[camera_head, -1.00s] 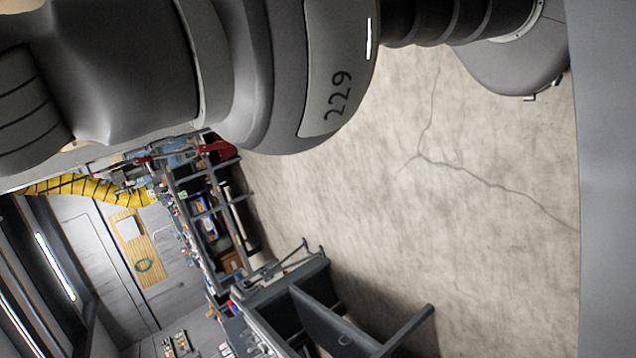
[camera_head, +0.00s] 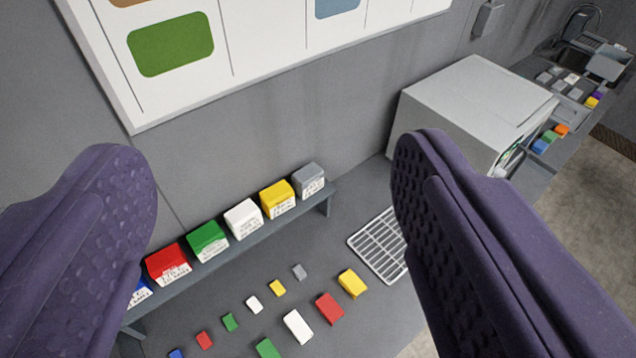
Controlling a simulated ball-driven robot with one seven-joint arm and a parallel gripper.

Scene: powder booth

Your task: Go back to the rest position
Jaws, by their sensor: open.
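My gripper (camera_head: 270,220) shows as two dark purple, textured fingers at the left and right of the head camera view. They are wide apart with nothing between them. Beyond them is a grey bench top (camera_head: 215,322) against a grey wall. No part of the gripper touches anything that I can see. The rest of my arm is out of view.
A shelf (camera_head: 235,256) holds several coloured boxes, such as a red box (camera_head: 167,264). Several small coloured blocks lie in front, including a larger red block (camera_head: 330,308). A wire rack (camera_head: 378,245) and a light grey cabinet (camera_head: 470,108) stand right. A white board (camera_head: 270,60) hangs above.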

